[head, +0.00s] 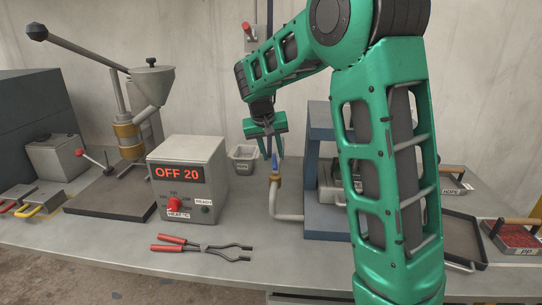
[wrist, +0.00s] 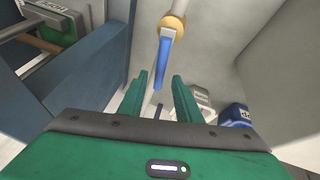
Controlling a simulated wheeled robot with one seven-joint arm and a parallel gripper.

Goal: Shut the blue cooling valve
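The blue cooling valve's lever (head: 275,162) stands upright on a brass valve body (head: 276,178), on a pale bent pipe (head: 280,207) beside the blue-grey press. In the wrist view the blue lever (wrist: 165,48) reaches from the brass fitting (wrist: 174,25) down toward the gap between my fingers. My gripper (head: 268,150) points down just above the lever. In the wrist view my gripper (wrist: 159,77) has its two green fingers apart, one on each side of the lever's end. I cannot tell if either finger touches it.
The blue-grey press frame (head: 318,130) stands close right of the valve. A control box (head: 187,180) reading OFF 20 stands left, with red-handled tongs (head: 203,248) in front. A small grey bin (head: 243,158) is behind. A lever machine (head: 130,140) is at far left.

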